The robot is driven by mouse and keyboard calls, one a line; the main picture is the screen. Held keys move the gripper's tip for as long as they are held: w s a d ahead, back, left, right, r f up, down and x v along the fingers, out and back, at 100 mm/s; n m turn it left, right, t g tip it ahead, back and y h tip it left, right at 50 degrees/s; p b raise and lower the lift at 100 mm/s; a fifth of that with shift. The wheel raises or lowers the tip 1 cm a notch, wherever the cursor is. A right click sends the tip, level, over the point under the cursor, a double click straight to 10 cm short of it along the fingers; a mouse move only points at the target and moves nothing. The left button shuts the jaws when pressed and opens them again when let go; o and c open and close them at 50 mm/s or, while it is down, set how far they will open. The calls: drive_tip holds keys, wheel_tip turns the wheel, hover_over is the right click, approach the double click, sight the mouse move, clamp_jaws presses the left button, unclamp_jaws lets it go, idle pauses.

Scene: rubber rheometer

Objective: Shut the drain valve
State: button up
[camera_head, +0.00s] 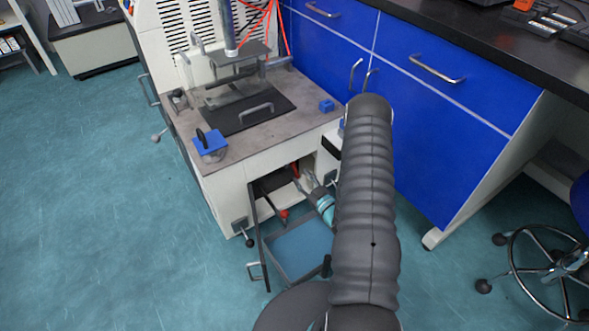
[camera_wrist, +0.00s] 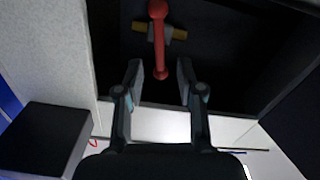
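The drain valve has a red lever (camera_wrist: 159,45) and a short brass body (camera_wrist: 178,33), seen in the wrist view against a dark compartment. The lever lies crosswise to the brass body, with its lower knob between my fingertips in the picture. My gripper (camera_wrist: 159,68) is open, with a gap on both sides of the lever; whether it touches is not clear. In the head view my gripper (camera_head: 309,181) is at the opening under the machine. A red part (camera_head: 295,170) shows there beside the fingers, and another red piece (camera_head: 283,213) lower down.
The machine's worktop (camera_head: 235,140) is above the opening. An open door (camera_head: 262,240) stands at its left, with a blue-floored tray (camera_head: 300,248) below. Blue cabinets (camera_head: 430,120) are close on the right. A stool (camera_head: 550,265) stands at far right; floor at left is clear.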

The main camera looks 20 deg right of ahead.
sight(295, 170)
drive_tip(key=w, duration=0.2)
drive_tip(key=w+a, duration=0.1)
drive_tip(key=w, duration=0.2)
drive_tip(key=shift+w, duration=0.25)
clamp_jaws()
